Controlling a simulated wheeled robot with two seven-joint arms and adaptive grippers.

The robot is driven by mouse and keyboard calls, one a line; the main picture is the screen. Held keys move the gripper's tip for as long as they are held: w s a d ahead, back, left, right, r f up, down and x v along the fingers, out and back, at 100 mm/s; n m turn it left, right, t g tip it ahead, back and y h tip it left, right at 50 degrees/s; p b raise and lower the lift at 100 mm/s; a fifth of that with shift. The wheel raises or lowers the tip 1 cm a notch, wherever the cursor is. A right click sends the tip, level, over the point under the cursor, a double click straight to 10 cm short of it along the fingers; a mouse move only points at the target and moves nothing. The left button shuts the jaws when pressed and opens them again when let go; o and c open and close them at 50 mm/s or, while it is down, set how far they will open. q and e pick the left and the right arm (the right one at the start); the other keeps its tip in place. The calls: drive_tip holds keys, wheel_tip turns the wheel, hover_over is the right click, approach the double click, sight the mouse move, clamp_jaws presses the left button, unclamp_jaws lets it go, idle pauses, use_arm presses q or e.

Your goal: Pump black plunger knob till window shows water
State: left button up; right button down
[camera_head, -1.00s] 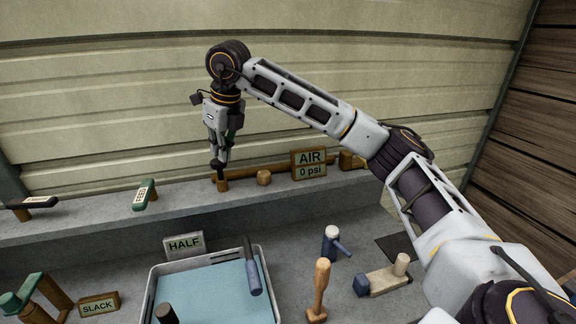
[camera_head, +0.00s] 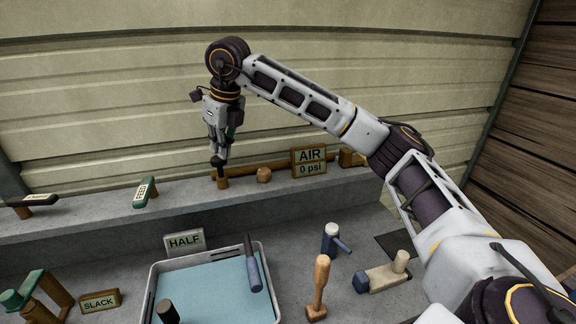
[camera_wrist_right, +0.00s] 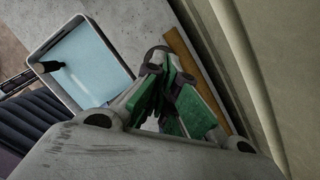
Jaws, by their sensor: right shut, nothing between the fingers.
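The black plunger knob (camera_head: 218,161) stands on a short wooden post on the back ledge. My right gripper (camera_head: 219,152) points down right at it, with the fingers shut and nothing between them. Whether the fingertips touch the knob I cannot tell. In the right wrist view the shut fingers (camera_wrist_right: 172,98) hide the knob. I cannot make out a window showing water. My left gripper is not in view.
A grey tray (camera_head: 152,285) with a pale blue inside stands in front, behind it a "HALF" sign (camera_head: 184,241). A wooden bat-shaped handle (camera_head: 321,283) and a blue spigot (camera_head: 333,238) stand right of it.

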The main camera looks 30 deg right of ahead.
drive_tip(key=shift+f+b, duration=1.3)
drive_tip(key=shift+f, duration=0.85)
drive_tip(key=shift+r, duration=0.2)
drive_tip(key=shift+r+p, duration=1.6)
drive_tip(key=shift+r, duration=0.5)
drive_tip(key=shift+r+p, duration=1.75)
drive_tip(key=shift+r, duration=0.75)
wheel_tip(320, 180, up, 11)
hover_over(223, 161)
drive_tip(key=s+d, duration=0.2)
drive_tip(key=s, duration=0.1)
drive_tip(key=shift+w+a+r, duration=0.15)
drive_tip(key=shift+a+r, duration=0.05)
drive_tip(key=shift+a, duration=0.05)
